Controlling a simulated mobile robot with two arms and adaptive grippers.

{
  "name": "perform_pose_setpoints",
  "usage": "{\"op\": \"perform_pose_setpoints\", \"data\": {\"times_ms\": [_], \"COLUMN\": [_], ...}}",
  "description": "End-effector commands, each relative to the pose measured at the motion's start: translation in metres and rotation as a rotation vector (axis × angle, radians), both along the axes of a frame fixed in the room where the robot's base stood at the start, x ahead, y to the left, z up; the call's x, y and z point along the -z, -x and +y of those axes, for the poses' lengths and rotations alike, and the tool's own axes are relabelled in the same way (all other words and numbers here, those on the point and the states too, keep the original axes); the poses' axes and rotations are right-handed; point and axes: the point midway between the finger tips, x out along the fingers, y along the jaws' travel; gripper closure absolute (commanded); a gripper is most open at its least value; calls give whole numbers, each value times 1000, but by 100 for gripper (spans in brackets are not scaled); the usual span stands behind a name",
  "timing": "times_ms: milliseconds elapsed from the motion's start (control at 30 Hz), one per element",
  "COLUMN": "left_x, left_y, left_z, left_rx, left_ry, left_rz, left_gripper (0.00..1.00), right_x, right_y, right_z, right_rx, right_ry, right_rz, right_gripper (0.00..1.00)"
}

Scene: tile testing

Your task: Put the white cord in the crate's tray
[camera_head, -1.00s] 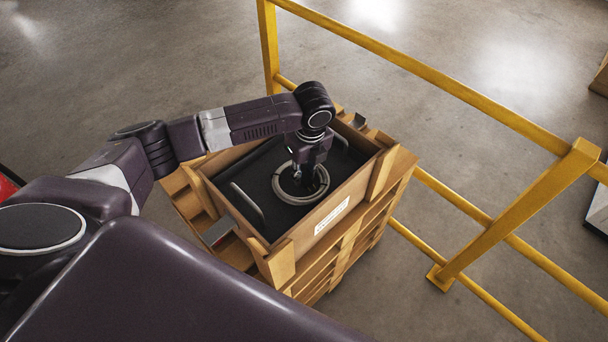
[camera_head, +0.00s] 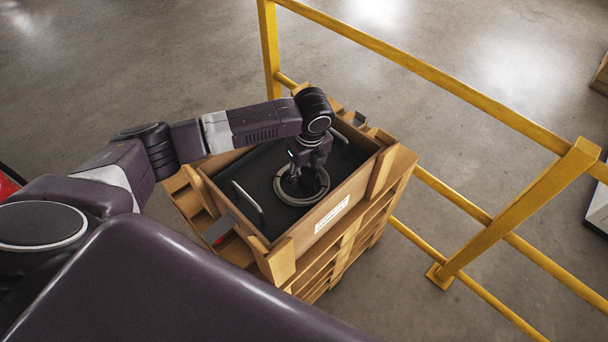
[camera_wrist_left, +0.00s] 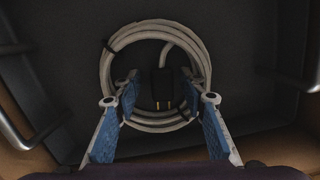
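The white cord (camera_head: 324,187) is a round coil lying in the crate's dark tray (camera_head: 250,172), toward the near right side. In the left wrist view the coil (camera_wrist_left: 105,68) looks flat on the tray floor (camera_wrist_left: 245,60), with a black plug (camera_wrist_left: 163,88) inside it. My left gripper (camera_head: 300,180) points down into the coil. In the left wrist view its blue-padded fingers (camera_wrist_left: 161,92) are spread apart, one on each side of the plug, with a gap to it. Whether the fingertips touch the coil is hard to tell. My right gripper is not in view.
The wooden crate (camera_head: 350,238) has raised walls around the tray. Metal handles (camera_head: 248,203) stand at the tray's sides. A yellow railing (camera_head: 420,62) runs behind and to the right of the crate. Open concrete floor lies around it.

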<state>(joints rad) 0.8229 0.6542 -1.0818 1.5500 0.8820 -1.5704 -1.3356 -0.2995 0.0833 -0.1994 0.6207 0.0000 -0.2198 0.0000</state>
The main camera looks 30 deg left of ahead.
Motion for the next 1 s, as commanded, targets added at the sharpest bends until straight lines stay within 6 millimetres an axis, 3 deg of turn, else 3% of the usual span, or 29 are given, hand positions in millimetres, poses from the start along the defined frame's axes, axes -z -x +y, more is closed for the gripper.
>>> {"op": "perform_pose_setpoints", "data": {"times_ms": [167, 600, 800, 1000], "left_x": [-22, -107, -120, -121], "left_y": [-1, 5, 6, 6], "left_z": [-3, -12, -13, -13], "left_rx": [1, 0, -1, -1], "left_ry": [3, 2, 2, 2], "left_rz": [-6, -3, -2, -1], "left_gripper": [61, 61, 61, 61], "right_x": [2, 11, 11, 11], "right_y": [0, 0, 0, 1], "right_z": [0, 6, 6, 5], "right_rx": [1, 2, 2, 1], "right_ry": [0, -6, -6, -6], "right_rz": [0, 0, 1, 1], "right_gripper": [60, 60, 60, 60]}}
